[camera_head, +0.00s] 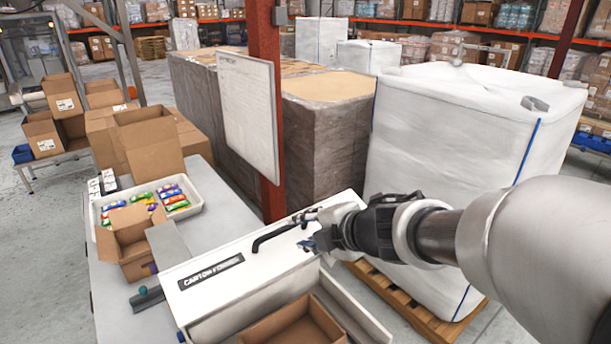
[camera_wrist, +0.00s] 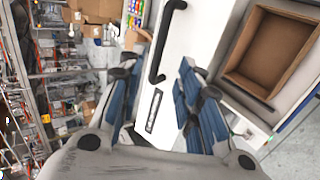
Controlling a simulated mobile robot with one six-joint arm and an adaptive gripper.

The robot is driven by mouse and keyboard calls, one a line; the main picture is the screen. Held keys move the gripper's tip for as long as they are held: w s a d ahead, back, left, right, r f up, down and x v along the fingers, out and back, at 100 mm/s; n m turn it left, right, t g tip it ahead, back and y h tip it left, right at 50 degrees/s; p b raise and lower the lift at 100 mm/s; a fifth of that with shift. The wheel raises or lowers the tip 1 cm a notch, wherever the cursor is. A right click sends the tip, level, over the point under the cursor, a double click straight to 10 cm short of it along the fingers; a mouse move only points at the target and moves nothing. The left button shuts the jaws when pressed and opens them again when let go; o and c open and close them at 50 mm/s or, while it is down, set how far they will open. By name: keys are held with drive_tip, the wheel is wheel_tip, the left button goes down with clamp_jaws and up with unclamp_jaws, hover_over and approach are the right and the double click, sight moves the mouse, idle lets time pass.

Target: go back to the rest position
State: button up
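My gripper (camera_head: 311,243) is at the end of my arm, which reaches in from the right in the head view. It is above the right part of a white machine lid (camera_head: 232,262), close to the right end of a black bar handle (camera_head: 278,236). In the wrist view my gripper (camera_wrist: 160,82) has its two blue-padded fingers wide apart, with nothing held between them. The handle (camera_wrist: 161,45) lies beyond the fingertips there, over the white lid. I cannot tell the exact gap between gripper and handle.
An open cardboard carton (camera_head: 298,322) sits in the machine's front. A white tray (camera_head: 97,222) with colourful packets and an open box (camera_head: 128,245) are on the table to the left. A red post with a whiteboard (camera_head: 248,112) and a wrapped white pallet load (camera_head: 455,150) stand behind.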

drive_tip(key=s+d+f+m+t+h+b, duration=0.1)
drive_tip(key=d+f+m+t+h+b, duration=0.15)
drive_tip(key=d+m+b, duration=0.3)
drive_tip(key=d+f+m+t+h+b, duration=0.1)
drive_tip(key=d+f+m+h+b, duration=0.1)
drive_tip(key=d+m+h+b, duration=0.25)
drive_tip(key=s+d+f+m+g+h+b, duration=0.2)
drive_tip(key=s+d+f+m+b, duration=0.55)
drive_tip(key=f+b, duration=0.2)
drive_tip(key=s+a+f+m+g+y+b, duration=0.1)
drive_tip(key=s+f+m+b, duration=0.3)
drive_tip(key=s+f, duration=0.5)
drive_tip(key=s+a+f+m+g+y+b, duration=0.1)
drive_tip(key=s+a+f+m+g+b, duration=0.2)
drive_tip(key=s+f+b, duration=0.4)
wheel_tip(320, 180, down, 3)
drive_tip(key=s+g, duration=0.1)
drive_tip(key=s, duration=0.2)
drive_tip(key=shift+a+m+g+y, duration=0.25)
drive_tip(key=shift+m+g+y, duration=0.05)
drive_tip(key=shift+m+g, duration=0.05)
